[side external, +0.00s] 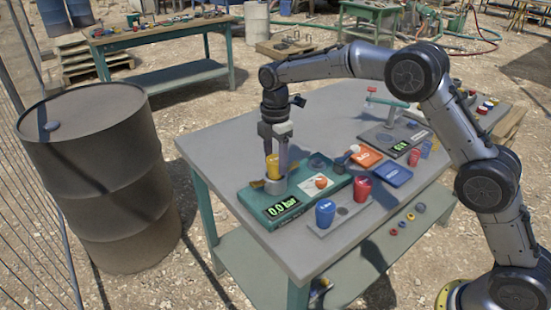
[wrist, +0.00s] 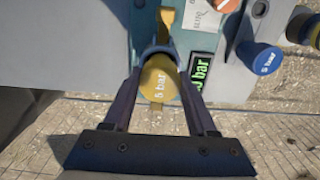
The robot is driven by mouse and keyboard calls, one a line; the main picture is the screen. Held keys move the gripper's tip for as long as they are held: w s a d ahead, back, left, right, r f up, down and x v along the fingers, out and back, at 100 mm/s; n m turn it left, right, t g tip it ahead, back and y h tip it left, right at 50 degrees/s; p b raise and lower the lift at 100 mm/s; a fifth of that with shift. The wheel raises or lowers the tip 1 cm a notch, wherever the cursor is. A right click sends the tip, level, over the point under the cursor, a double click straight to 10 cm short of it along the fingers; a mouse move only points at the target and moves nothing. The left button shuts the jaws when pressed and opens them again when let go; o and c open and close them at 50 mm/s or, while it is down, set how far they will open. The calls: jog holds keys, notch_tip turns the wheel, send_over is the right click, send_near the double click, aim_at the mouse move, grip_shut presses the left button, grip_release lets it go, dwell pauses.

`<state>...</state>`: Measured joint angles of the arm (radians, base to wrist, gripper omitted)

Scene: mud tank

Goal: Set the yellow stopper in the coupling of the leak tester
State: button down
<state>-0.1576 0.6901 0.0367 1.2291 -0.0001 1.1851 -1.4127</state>
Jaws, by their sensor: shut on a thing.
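The yellow stopper (side external: 272,166) is upright between the fingers of my gripper (side external: 275,172), which is shut on it. The grey coupling (side external: 276,186) stands on the green leak tester (side external: 300,212), directly below the stopper. In the wrist view the coupling's rim (wrist: 158,50) shows just behind the stopper. The stopper's lower end is hidden, so I cannot tell how deep it sits. The tester's display (side external: 282,207) reads 0.0 bar.
A blue stopper (side external: 326,213) and a red one (side external: 362,189) stand right of the tester. An orange tray (side external: 366,157), a blue tray (side external: 392,175) and a dark device (side external: 395,140) lie farther back. A yellow lever (side external: 257,184) is beside the coupling. The table's left rear (side external: 220,148) is clear.

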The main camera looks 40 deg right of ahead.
jog(key=shift+f, duration=0.85)
jog(key=shift+c, duration=0.6)
grip_release()
jog(key=shift+o, duration=0.6)
jog(key=shift+r, duration=3.7)
jog(key=shift+d+r, duration=0.1)
